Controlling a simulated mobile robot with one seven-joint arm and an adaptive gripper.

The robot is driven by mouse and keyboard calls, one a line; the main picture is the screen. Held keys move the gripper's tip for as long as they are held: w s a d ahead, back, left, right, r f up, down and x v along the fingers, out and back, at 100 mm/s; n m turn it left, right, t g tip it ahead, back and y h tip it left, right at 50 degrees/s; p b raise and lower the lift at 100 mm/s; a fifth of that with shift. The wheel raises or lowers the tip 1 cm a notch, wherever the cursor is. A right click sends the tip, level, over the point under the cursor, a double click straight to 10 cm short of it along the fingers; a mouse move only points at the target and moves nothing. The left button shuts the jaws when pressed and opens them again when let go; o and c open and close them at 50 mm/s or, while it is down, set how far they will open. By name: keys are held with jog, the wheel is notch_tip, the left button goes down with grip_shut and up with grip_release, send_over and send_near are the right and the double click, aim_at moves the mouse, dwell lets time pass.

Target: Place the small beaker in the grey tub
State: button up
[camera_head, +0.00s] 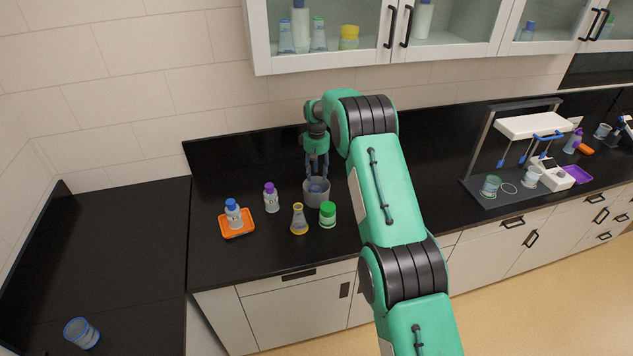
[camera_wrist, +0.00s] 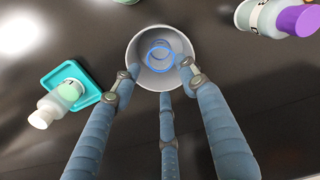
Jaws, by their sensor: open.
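The grey tub (camera_head: 312,200) stands on the black counter beneath my gripper (camera_head: 317,172). In the wrist view the tub (camera_wrist: 133,52) is seen from above, with the small clear, blue-rimmed beaker (camera_wrist: 160,56) inside it. The beaker seems to rest within the tub walls; whether it stands upright or leans, I cannot tell. My gripper (camera_wrist: 160,74) is open, its fingers spread at the tub's near rim, apart from one another. Whether any finger touches the beaker or the rim is unclear.
Around the tub stand a purple-capped bottle (camera_head: 271,198), a yellow-rimmed flask (camera_head: 299,221), a green-capped jar (camera_head: 328,214) and an orange tray (camera_head: 239,232) with a blue-capped bottle (camera_head: 233,213). A larger beaker (camera_head: 82,333) is on the left counter. A rack (camera_head: 486,200) stands right.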

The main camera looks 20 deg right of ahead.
jog(key=shift+r, duration=0.7)
jog(key=shift+r, duration=0.1)
